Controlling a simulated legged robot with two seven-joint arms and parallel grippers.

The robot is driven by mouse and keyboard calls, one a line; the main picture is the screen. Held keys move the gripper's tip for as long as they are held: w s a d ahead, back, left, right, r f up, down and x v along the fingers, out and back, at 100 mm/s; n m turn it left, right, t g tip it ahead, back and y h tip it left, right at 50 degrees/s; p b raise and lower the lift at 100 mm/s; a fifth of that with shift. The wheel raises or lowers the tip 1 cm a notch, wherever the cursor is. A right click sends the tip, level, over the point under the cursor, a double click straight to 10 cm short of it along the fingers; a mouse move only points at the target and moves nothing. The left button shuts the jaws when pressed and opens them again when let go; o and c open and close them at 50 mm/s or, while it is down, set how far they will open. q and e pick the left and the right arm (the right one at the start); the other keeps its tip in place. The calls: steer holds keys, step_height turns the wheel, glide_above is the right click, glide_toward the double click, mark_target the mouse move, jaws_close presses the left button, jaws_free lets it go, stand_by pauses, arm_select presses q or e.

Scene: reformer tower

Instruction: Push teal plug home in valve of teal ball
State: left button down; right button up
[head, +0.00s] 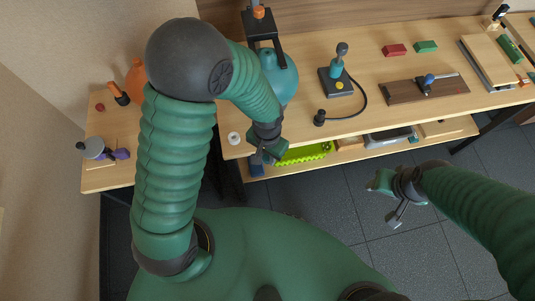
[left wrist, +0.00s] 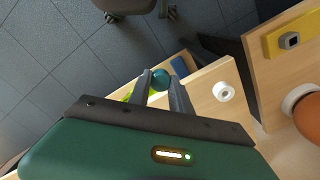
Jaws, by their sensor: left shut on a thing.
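My left gripper (head: 259,157) is at the table's front edge, in front of and below the ball. In the left wrist view the two grey fingers of my left gripper (left wrist: 162,86) are shut on a small round teal piece, which looks like the teal plug (left wrist: 160,78). My right gripper (head: 392,203) hangs over the floor, away from the table; its jaw opening is unclear.
A white ring (head: 234,138) lies close left of my left gripper. A black-based teal joystick device (head: 338,75) with a cable stands right of the ball. A lime green tray (head: 305,154) is on the lower shelf. An orange rounded object (head: 136,82) is on the left table.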

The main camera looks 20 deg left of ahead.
stand_by(0.4)
arm_select(q)
steer(key=shift+r+p, duration=0.35)
steer(key=shift+p, duration=0.1)
steer(key=shift+f, duration=0.1)
